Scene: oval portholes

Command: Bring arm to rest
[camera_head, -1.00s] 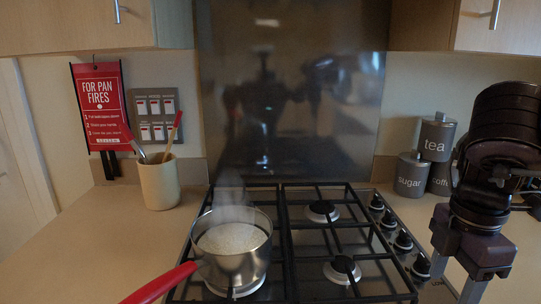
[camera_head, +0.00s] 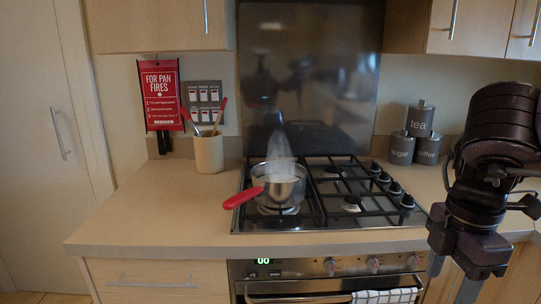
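My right arm comes in from the right edge, in front of the counter. Its gripper (camera_head: 454,274) points down, with its two fingers spread apart and nothing seen between them; the fingertips run close to the bottom of the picture. My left arm and gripper are out of view. A steaming metal pan (camera_head: 280,186) with a red handle (camera_head: 244,197) stands on the front left burner of the hob (camera_head: 330,222), well to the left of my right gripper and farther away.
Grey canisters (camera_head: 401,148) stand at the back right of the counter (camera_head: 150,215). A utensil pot (camera_head: 209,153) stands at the back left. The oven (camera_head: 300,268) with a towel (camera_head: 385,296) is below the hob. The counter's left part is clear.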

